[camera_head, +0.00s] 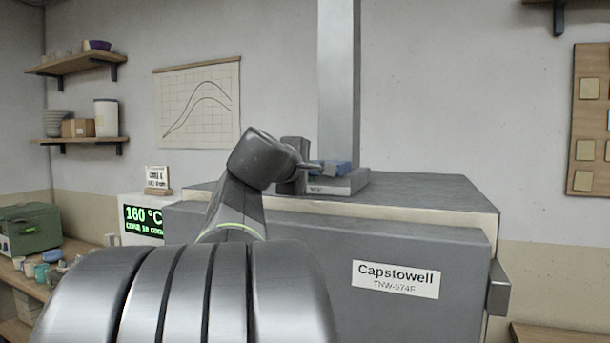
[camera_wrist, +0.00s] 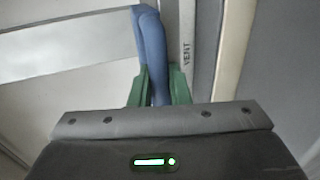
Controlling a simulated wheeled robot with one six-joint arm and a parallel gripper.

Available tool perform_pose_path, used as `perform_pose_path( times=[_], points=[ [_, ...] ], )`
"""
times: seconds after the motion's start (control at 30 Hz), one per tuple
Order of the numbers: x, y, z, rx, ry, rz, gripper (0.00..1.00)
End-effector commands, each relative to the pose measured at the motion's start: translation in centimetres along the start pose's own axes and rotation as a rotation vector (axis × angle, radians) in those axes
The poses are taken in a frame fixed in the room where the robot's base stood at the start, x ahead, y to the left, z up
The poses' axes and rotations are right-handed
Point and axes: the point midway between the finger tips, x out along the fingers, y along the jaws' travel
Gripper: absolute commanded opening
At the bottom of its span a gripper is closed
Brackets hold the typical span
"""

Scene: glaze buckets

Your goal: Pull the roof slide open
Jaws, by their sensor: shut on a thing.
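The grey kiln (camera_head: 440,198) fills the right middle of the head view. On its roof, at the foot of a tall flue, lies the grey roof slide (camera_head: 345,185) with a blue handle (camera_head: 338,166). In the wrist view the blue handle (camera_wrist: 151,45) runs beside a grey strip (camera_wrist: 187,50) marked VENT. My gripper (camera_head: 318,168) reaches the handle from the left. In the wrist view my gripper (camera_wrist: 158,88) has its green fingers on both sides of the handle, shut on it. My fingers hide part of the handle. How far the slide stands open cannot be told.
The pale flue (camera_head: 338,85) rises right behind the handle. A display (camera_head: 143,223) reading 160 °C stands left of the kiln. A green box (camera_head: 28,230) and several cups are at the far left. The kiln roof right of the slide is clear.

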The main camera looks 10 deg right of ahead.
Motion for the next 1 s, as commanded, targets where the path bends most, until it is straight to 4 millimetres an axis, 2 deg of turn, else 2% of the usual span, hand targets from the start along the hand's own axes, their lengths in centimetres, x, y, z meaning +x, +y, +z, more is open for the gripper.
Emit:
perform_pose_path(
  times=[0.1,0.2,0.53,0.57,0.63,1.0],
  points=[
    [-2.1,-0.8,-0.1,0.0,0.004,0.002,0.0],
    [-3.1,-0.9,-0.1,-0.001,0.002,0.001,0.0],
    [-3.4,-0.8,0.0,-0.001,0.0,-0.001,0.0],
    [-3.4,-0.8,0.0,-0.001,0.0,-0.001,0.2],
    [-3.4,-0.8,0.0,-0.001,0.0,-0.001,0.34],
    [-3.9,-0.8,0.0,0.0,0.001,0.0,0.35]
  ],
)
